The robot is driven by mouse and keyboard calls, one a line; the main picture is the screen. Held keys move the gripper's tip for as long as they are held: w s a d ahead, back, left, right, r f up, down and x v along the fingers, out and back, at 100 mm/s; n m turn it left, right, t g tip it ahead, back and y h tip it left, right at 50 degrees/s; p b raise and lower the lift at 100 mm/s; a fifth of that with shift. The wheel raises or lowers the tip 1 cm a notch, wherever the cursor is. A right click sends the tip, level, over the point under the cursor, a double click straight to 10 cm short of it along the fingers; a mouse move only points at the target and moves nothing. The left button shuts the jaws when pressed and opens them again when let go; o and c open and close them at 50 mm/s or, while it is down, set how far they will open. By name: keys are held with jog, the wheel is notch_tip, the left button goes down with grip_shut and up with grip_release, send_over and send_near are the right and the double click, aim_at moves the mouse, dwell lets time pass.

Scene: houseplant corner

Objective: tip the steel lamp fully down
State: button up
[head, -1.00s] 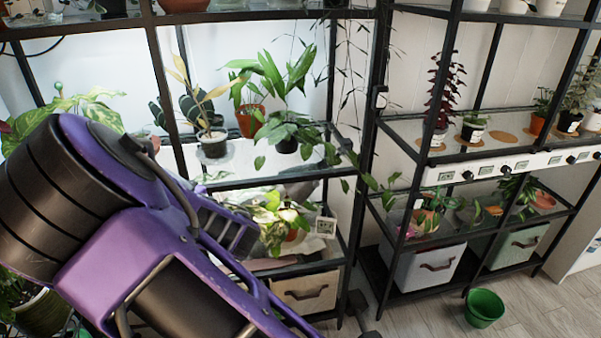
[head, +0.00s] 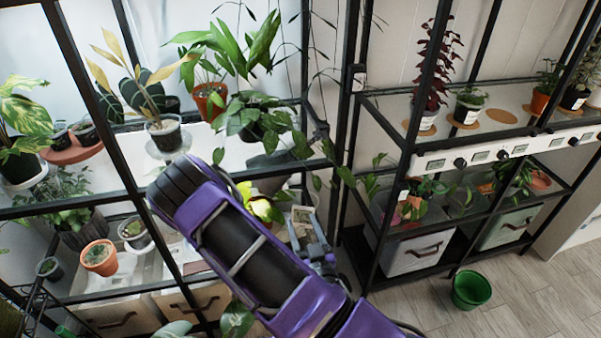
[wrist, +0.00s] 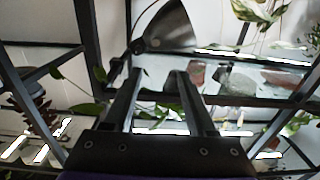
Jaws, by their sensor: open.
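The steel lamp's shade (wrist: 167,27) shows in the wrist view at the top centre, as a dark metallic cone with its wide end up and right. Its narrow end is near the left fingertip, with a dark joint beside the shelf post. In the head view, a grey curved shape (head: 268,163) behind my arm may be the same shade, partly hidden. My gripper (wrist: 158,76) is open and empty, its fingers pointing towards the shelf just below the shade in the picture. In the head view my gripper (head: 305,230) is in front of the middle shelf; contact cannot be told.
A black shelf post (head: 349,110) stands right of my gripper. Potted plants fill the shelves, including a leafy plant (head: 247,118) above my arm. A white power strip (head: 500,147) runs along the right shelf. A green bucket (head: 471,290) stands on the open floor (head: 530,300).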

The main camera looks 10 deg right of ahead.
jog(key=w+p, duration=0.1)
jog(key=w, duration=1.6)
jog(key=shift+d+f+p, duration=0.15)
jog(key=shift+d+p, duration=0.25)
jog(key=shift+d, duration=0.05)
grip_shut()
dwell(0.7)
